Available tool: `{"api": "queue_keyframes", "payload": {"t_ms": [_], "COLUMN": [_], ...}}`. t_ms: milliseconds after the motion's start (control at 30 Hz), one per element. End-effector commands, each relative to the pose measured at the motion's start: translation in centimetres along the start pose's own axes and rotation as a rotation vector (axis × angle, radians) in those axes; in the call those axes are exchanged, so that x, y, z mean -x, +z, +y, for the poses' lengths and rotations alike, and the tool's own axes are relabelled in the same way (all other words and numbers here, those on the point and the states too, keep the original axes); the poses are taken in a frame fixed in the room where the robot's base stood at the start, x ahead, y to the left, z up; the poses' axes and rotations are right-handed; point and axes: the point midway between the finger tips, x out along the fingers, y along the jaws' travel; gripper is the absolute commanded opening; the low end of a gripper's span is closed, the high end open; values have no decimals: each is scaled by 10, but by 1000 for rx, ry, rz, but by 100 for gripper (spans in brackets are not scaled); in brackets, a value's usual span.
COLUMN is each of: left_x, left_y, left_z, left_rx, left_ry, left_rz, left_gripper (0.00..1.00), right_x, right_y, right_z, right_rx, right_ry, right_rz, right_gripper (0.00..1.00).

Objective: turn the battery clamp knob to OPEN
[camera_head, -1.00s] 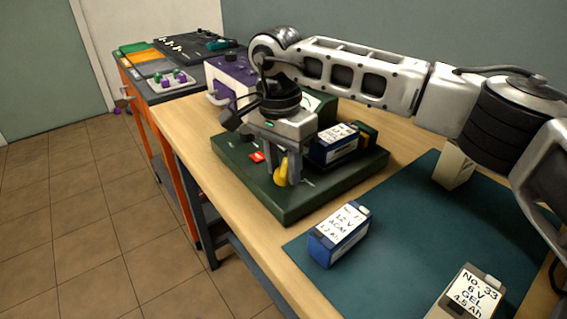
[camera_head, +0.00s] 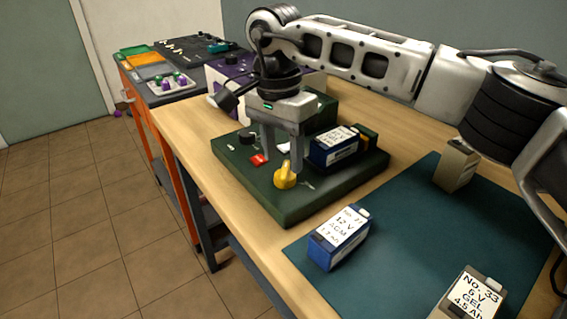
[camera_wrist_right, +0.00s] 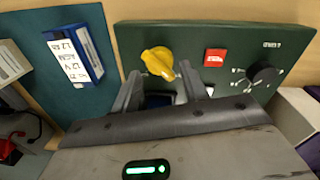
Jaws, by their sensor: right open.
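The yellow clamp knob (camera_head: 285,178) is on the near part of the dark green tester base (camera_head: 300,205). The wrist view also shows the knob (camera_wrist_right: 158,62), with its grip bar set aslant; I cannot read its OPEN marking. My right gripper (camera_head: 283,168) points down, open and empty, with its fingertips just above and behind the knob. In the wrist view the fingers (camera_wrist_right: 166,88) are apart and the knob shows beyond them, clear of both. A blue battery (camera_head: 334,147) sits on the base to the right of the gripper. My left gripper is not in view.
A red switch (camera_head: 259,160) and a black dial (camera_head: 247,137) are on the base. A blue battery (camera_head: 339,238) and a grey battery (camera_head: 469,294) are on the teal mat (camera_head: 410,225). A purple unit (camera_head: 232,68) stands behind. Floor is open at left.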

Motion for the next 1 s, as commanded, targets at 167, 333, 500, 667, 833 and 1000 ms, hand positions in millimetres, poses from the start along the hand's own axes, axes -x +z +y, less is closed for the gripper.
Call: {"api": "queue_keyframes", "payload": {"t_ms": [167, 333, 500, 667, 833, 1000], "left_x": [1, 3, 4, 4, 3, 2], "left_y": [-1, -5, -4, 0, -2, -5], "left_z": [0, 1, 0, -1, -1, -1], "left_rx": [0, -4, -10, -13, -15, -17], "left_ry": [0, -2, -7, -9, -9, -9], "left_rz": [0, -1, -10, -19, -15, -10], "left_gripper": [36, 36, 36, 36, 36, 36], "right_x": [48, 88, 115, 126, 128, 128], "right_y": [0, 0, 0, 0, 0, 0], "right_z": [-1, 0, 0, 0, 0, 0], "right_rx": [-1, 0, 0, 0, 1, 1], "right_ry": [-5, -3, -2, 0, 0, -1], "right_rz": [4, 2, 2, 1, 0, 1], "right_gripper": [44, 44, 44, 44, 44, 44]}}
